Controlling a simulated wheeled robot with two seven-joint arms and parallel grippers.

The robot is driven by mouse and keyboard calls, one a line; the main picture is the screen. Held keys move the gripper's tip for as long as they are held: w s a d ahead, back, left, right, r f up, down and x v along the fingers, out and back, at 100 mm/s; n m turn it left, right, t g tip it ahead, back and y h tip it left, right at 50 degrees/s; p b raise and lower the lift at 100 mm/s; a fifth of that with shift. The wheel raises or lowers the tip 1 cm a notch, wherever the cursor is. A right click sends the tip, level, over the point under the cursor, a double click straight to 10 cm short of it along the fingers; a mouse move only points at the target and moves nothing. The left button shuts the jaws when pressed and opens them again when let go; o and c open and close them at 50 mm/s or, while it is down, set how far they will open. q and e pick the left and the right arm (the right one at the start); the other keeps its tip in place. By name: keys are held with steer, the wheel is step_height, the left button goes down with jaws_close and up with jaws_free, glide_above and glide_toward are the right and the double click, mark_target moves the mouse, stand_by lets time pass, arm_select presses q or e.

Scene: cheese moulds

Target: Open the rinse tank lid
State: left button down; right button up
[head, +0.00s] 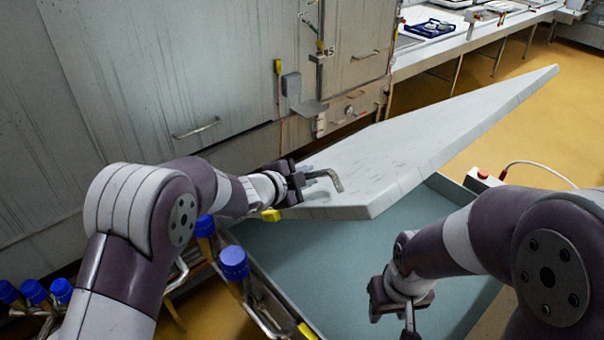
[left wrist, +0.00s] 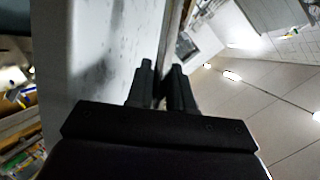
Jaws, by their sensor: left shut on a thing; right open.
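The rinse tank lid (head: 400,150) is a large pale, worn slab, tilted up over the tank, with a wide gap beneath it. The tank (head: 340,260) is grey-blue inside. My left gripper (head: 300,180) is shut on the lid's bent metal handle (head: 328,176) near the lid's left edge. In the left wrist view its fingers (left wrist: 162,85) are close together beside the pale lid face (left wrist: 105,50); the grip itself is hard to see there. My right gripper (head: 404,318) is open and empty, over the front part of the tank.
Blue-capped fittings (head: 233,262) and pipes line the tank's left side. A red button box (head: 483,178) with a white cable sits at the right edge. A steel cabinet wall (head: 190,80) stands behind, and a long bench (head: 470,40) runs at the back right.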

stand_by(0.3)
arm_select(q)
steer(key=c, duration=1.1)
jaws_free()
steer(key=shift+w+a, duration=0.1)
steer(key=shift+s+a+r+b, duration=0.1)
steer(key=shift+s+a+b, duration=0.1)
steer(key=shift+s+b, duration=0.1)
steer(key=b+v, duration=0.3)
steer(key=v, duration=0.9)
